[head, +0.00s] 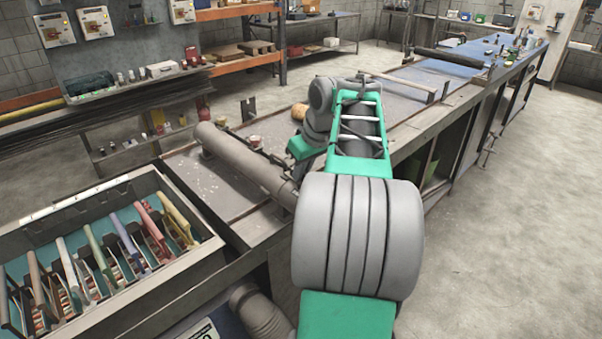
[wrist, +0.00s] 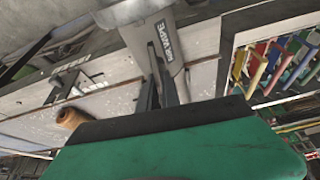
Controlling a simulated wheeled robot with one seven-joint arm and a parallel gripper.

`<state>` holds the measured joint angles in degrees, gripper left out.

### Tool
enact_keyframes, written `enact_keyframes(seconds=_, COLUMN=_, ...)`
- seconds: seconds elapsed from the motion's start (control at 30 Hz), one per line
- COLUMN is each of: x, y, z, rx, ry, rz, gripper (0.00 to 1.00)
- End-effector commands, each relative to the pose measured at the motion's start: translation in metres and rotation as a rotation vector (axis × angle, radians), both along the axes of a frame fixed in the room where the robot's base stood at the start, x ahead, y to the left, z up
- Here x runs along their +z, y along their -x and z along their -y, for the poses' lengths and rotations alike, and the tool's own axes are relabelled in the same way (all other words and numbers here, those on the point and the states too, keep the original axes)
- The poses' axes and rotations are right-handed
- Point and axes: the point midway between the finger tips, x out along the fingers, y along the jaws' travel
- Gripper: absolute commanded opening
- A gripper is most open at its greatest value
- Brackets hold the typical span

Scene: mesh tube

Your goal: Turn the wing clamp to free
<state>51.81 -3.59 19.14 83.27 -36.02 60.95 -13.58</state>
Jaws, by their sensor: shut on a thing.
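In the wrist view the lettered grey tube body (wrist: 168,45) is at top centre, right ahead of the fingers. My gripper (wrist: 158,78) has its dark fingers close together against the tube; in the head view it is low beside the tube's near end (head: 301,168). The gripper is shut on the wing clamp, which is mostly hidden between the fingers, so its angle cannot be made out.
A tray (head: 100,197) with several coloured handles stands at the left, and it also shows in the wrist view (wrist: 228,70). A tan wooden piece (wrist: 70,118) lies on the bench. The floor (head: 500,220) at the right is clear.

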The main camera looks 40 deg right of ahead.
Motion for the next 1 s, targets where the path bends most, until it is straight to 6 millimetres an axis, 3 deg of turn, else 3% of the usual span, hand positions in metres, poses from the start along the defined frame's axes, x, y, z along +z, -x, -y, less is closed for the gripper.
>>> enact_keyframes(seconds=1.0, x=0.0045, y=-0.0016, z=-0.0021, rx=-0.902, ry=0.0, rz=-0.001, gripper=0.0)
